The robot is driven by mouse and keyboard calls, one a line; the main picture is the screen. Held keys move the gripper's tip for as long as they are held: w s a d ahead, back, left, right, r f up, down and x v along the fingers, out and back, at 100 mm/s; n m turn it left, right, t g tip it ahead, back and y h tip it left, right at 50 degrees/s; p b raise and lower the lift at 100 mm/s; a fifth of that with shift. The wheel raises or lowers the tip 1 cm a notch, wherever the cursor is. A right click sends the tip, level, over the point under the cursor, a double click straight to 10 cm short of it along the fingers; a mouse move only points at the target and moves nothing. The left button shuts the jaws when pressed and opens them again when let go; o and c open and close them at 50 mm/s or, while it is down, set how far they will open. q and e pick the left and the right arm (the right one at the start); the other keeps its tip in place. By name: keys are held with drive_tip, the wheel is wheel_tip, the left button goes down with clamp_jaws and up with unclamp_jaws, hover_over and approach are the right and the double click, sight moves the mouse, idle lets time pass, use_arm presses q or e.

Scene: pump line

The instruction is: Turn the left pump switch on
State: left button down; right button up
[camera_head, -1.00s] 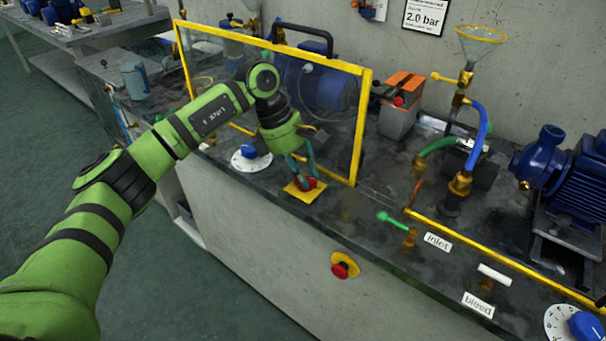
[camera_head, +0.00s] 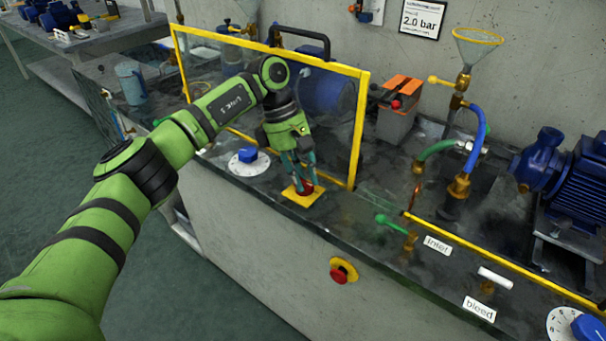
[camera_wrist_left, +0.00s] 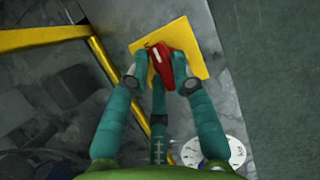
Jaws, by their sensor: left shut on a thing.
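The left pump switch is a red knob (camera_wrist_left: 161,62) on a yellow square plate (camera_head: 303,197) on the bench top, in front of the yellow-framed clear guard. The knob has a white mark on its top. My left gripper (camera_head: 304,184) points down over the plate, and its teal fingers are shut on the red knob. In the left wrist view the fingertips (camera_wrist_left: 160,78) sit on both sides of the knob. In the head view the fingers hide much of the knob. My right gripper is in neither view.
The yellow-framed guard (camera_head: 359,130) stands close behind my left gripper. A blue dial knob (camera_head: 248,155) on a white disc is just left of the plate. A red emergency button (camera_head: 341,271) is on the bench's front face. A green-handled valve (camera_head: 392,222) stands to the right.

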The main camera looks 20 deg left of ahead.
use_arm(q)
drive_tip(key=c, duration=1)
unclamp_jaws()
drive_tip(key=shift+c, duration=0.2)
drive_tip(key=v, duration=1.2)
